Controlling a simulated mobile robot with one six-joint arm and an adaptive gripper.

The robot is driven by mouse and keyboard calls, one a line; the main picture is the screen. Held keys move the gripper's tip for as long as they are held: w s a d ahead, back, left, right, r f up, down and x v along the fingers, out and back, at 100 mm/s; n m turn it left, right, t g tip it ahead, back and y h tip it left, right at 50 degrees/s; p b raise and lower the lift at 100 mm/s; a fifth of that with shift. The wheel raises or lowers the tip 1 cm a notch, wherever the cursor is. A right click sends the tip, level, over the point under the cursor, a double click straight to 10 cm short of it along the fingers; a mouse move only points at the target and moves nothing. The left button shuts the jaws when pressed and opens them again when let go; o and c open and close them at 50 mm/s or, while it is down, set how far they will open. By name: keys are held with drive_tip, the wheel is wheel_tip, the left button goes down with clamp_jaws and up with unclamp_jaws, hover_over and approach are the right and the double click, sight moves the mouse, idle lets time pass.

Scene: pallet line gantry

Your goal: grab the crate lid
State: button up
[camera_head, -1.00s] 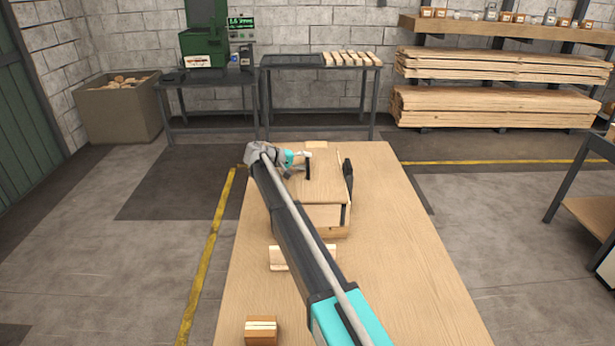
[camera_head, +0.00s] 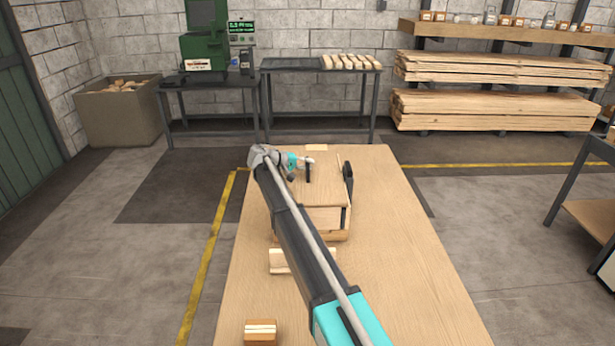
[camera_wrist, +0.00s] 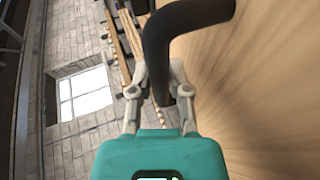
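The wooden crate (camera_head: 337,237) stands on the wooden table, with its pale flat lid (camera_head: 326,190) on top. A dark upright bar (camera_head: 308,173) shows over the lid beside my gripper (camera_head: 303,162), and another dark handle-like part (camera_head: 348,172) stands at the lid's right side. My gripper reaches over the lid from the left, pointing right. In the wrist view, a bent black handle (camera_wrist: 160,55) runs between the two grey fingers of my gripper (camera_wrist: 159,78). The fingers sit close on both sides of it; whether they press on it is unclear. My arm hides the crate's left side.
A small pale wooden piece (camera_head: 285,262) lies in front of the crate, partly behind my arm. A small wooden block (camera_head: 261,331) sits at the table's near left. The right side of the table (camera_head: 400,265) is clear. A rack (camera_head: 585,205) stands off to the right.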

clamp_jaws()
drive_tip(key=shift+r, duration=0.2)
wheel_tip(320, 180, up, 3)
drive_tip(key=p, duration=0.3)
drive_tip(key=s+r+p, duration=0.1)
drive_tip(key=r+p, duration=0.1)
drive_tip(key=s+r+p, duration=0.1)
drive_tip(key=s+p, duration=0.1)
drive_tip(key=s+r+p, duration=0.1)
drive_tip(key=r+p, duration=0.1)
drive_tip(key=shift+s+d+r, duration=0.35)
drive_tip(key=shift+d, duration=0.05)
drive_tip(key=s+d+r+p, duration=0.1)
drive_tip(key=s+r+p, duration=0.3)
drive_tip(key=s, duration=0.5)
